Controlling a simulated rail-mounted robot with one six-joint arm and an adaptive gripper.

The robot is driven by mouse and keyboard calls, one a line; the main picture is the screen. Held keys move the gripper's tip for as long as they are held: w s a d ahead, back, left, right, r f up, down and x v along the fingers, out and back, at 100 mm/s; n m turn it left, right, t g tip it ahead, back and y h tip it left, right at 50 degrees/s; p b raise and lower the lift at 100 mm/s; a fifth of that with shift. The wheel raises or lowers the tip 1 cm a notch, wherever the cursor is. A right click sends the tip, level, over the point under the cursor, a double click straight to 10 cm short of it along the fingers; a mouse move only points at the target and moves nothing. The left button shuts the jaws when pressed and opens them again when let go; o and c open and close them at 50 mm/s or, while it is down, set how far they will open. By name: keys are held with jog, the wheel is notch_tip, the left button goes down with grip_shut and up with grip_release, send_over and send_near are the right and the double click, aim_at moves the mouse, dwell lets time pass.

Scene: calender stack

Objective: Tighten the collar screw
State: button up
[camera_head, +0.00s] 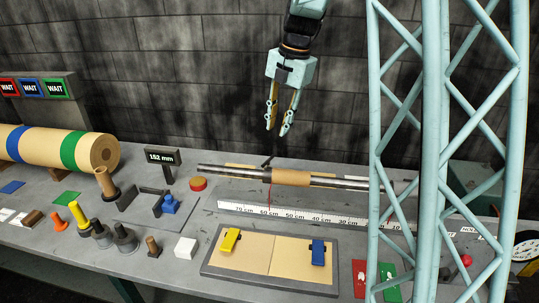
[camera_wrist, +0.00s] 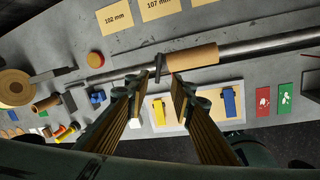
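A grey metal shaft (camera_head: 222,171) lies along the bench with a brown sleeve (camera_head: 291,178) around its middle. At the sleeve's left end is a small dark part with a short lever (camera_head: 267,161), which looks like the collar and its screw. In the wrist view this dark lever (camera_wrist: 158,68) crosses the shaft (camera_wrist: 255,47) beside the brown sleeve (camera_wrist: 192,58). My gripper (camera_head: 277,129) hangs above and behind the shaft, pointing down. In the wrist view my gripper (camera_wrist: 157,82) has its fingers apart, with nothing between them. The lever shows just beyond the fingertips, apart from them.
A white ruler (camera_head: 305,217) lies in front of the shaft. A "152 mm" sign (camera_head: 163,157) and red button (camera_head: 198,184) stand left. A framed board (camera_head: 226,267) with yellow and blue clips lies in front. A lattice column (camera_head: 433,130) hides the shaft's right end.

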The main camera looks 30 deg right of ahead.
aim_at(271, 158)
jog(key=shift+w+d+f+n, duration=0.3)
jog(key=shift+w+d, duration=0.05)
jog(key=shift+w, duration=0.1)
jog(key=shift+f, duration=0.1)
jog(key=shift+w+a+f, duration=0.25)
jog(key=shift+w+f, duration=0.1)
jog(key=shift+f, duration=1.9)
jog(key=shift+w+a+f, duration=0.25)
jog(key=shift+w+f, duration=0.15)
jog(key=shift+f, duration=1.8)
jog(key=shift+w+a+f, duration=0.25)
jog(key=shift+w+f, duration=0.1)
jog(key=shift+f, duration=1.9)
jog(key=shift+c, duration=0.4)
grip_shut()
